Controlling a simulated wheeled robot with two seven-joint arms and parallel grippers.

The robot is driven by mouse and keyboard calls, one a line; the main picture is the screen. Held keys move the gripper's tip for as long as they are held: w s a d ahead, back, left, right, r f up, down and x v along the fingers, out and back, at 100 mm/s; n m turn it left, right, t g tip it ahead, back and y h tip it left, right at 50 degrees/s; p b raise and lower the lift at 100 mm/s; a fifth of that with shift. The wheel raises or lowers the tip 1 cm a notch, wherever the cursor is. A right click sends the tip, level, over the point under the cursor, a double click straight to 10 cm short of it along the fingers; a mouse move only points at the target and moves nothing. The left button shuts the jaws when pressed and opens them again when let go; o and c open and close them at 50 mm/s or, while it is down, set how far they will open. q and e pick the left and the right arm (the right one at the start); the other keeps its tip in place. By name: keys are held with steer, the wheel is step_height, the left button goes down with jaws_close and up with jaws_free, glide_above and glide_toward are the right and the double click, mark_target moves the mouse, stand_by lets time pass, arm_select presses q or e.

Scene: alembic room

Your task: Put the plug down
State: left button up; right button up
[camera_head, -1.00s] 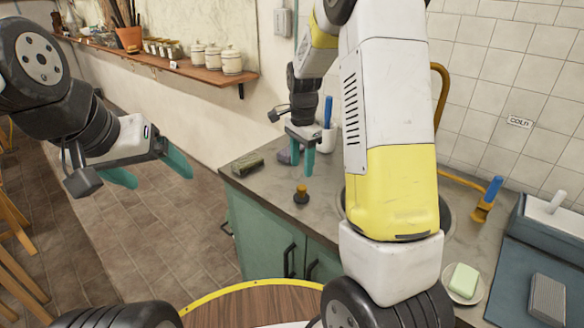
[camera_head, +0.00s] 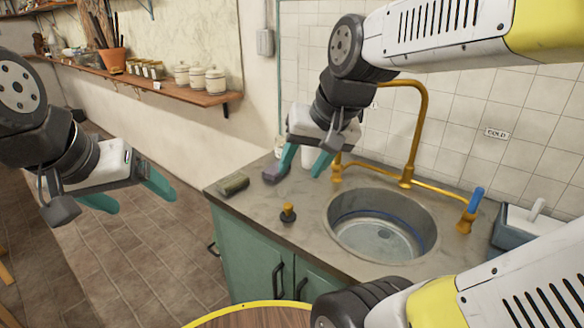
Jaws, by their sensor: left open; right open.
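The plug (camera_head: 288,212), a small dark stopper with a brass-coloured knob, stands upright on the grey counter (camera_head: 262,228), left of the round metal sink (camera_head: 382,249). My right gripper (camera_head: 303,164) is open above the counter behind the plug, with its teal fingers spread and nothing between them. It is apart from the plug. My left gripper (camera_head: 135,198) is open and empty over the floor at the left, away from the counter.
A brass faucet (camera_head: 421,130) rises behind the sink, with a blue-handled tap (camera_head: 470,209) at its right. A dark green block (camera_head: 233,185) lies near the counter's left edge. A blue-grey basin (camera_head: 512,231) stands at the right. The counter around the plug is clear.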

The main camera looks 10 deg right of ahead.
steer(key=shift+s+a+f+n+t, duration=0.1)
steer(key=shift+s+n+t, duration=0.15)
steer(key=shift+s+n, duration=0.5)
steer(key=shift+s+a+n+t, duration=0.1)
steer(key=shift+s+n+t, duration=0.2)
steer(key=shift+s, duration=0.75)
stand_by(2.6)
